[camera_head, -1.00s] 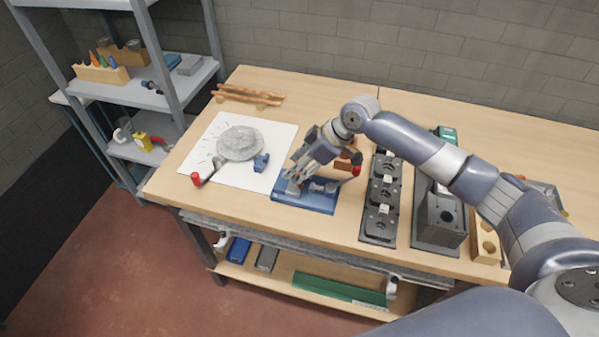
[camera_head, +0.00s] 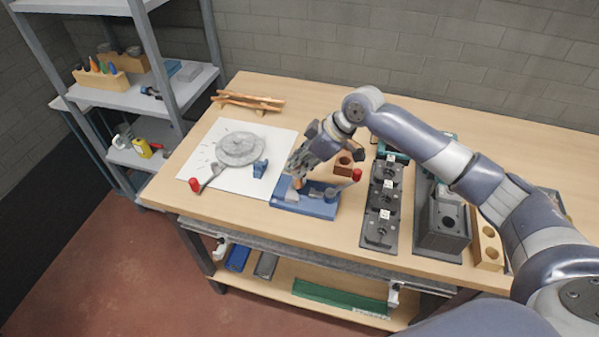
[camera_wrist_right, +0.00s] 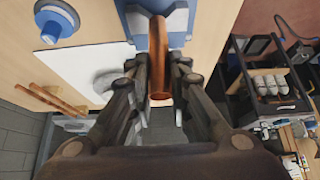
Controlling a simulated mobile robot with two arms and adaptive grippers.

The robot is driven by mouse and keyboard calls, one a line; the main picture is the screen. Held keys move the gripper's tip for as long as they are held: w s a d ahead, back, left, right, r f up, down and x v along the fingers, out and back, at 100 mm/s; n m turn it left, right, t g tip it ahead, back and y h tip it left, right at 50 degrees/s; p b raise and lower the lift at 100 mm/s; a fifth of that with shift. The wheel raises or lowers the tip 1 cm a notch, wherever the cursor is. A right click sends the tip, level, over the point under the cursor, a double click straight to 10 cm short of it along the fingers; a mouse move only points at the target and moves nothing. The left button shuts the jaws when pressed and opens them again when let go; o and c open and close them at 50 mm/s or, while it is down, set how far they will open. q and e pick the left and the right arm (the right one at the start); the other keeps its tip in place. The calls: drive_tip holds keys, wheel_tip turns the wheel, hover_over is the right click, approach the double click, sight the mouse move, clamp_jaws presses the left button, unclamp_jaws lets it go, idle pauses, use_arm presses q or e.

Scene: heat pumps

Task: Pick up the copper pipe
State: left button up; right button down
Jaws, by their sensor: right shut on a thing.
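The copper pipe (camera_wrist_right: 158,58) stands out between my right gripper's fingers in the right wrist view, its length running away over a blue fixture (camera_wrist_right: 135,12). My right gripper (camera_wrist_right: 159,77) is shut on it. In the head view my right gripper (camera_head: 295,172) points down just above the blue fixture (camera_head: 318,208), and a small copper-coloured bit of the pipe (camera_head: 291,194) shows below the fingers. I cannot tell whether the pipe still touches the fixture. My left gripper is not in view.
Copper pipes (camera_head: 250,102) lie at the table's back left. Black fixtures (camera_head: 380,215) stand right of the blue one. The back middle of the table is clear.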

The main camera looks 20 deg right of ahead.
drive_tip(key=s+d+r+b, duration=0.2)
drive_tip(key=s+d+b, duration=0.2)
drive_tip(key=s, duration=1)
drive_tip(key=shift+s+d+b, duration=0.25)
drive_tip(key=shift+d+b, duration=0.05)
drive_tip(key=shift+d, duration=1.2)
drive_tip(key=shift+r, duration=0.1)
